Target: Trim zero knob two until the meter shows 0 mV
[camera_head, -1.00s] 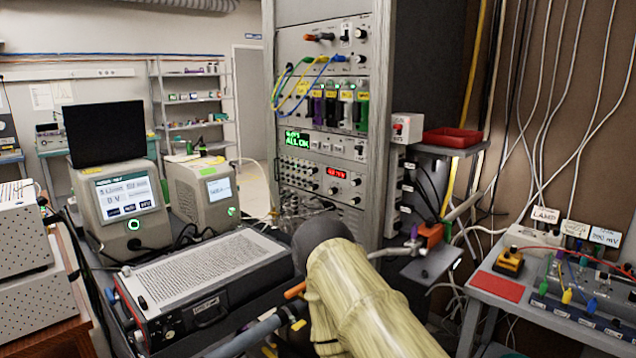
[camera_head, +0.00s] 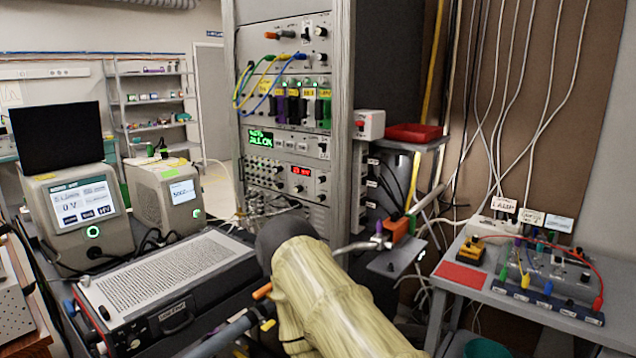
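A rack module carries a small red-lit meter display (camera_head: 301,171); its digits are too small to read surely. Small dark knobs (camera_head: 322,179) sit beside it, and more (camera_head: 262,170) sit in rows to its left. I cannot tell which is zero knob two. My arm, in a pale yellow sleeve, reaches from the bottom edge toward the rack's lower front. Its dark end covers part of the area below the module. My gripper (camera_head: 252,207) seems to be among grey parts in front of the lower rack; its fingers and any contact with a knob are not clear.
Above the display is a green "ALL OK" screen (camera_head: 261,137) and colored cables (camera_head: 262,80). A ribbed-top case (camera_head: 170,275) stands left of my arm. A red tray (camera_head: 413,132) sits on a shelf right of the rack. A bench with wired boxes (camera_head: 545,270) stands far right.

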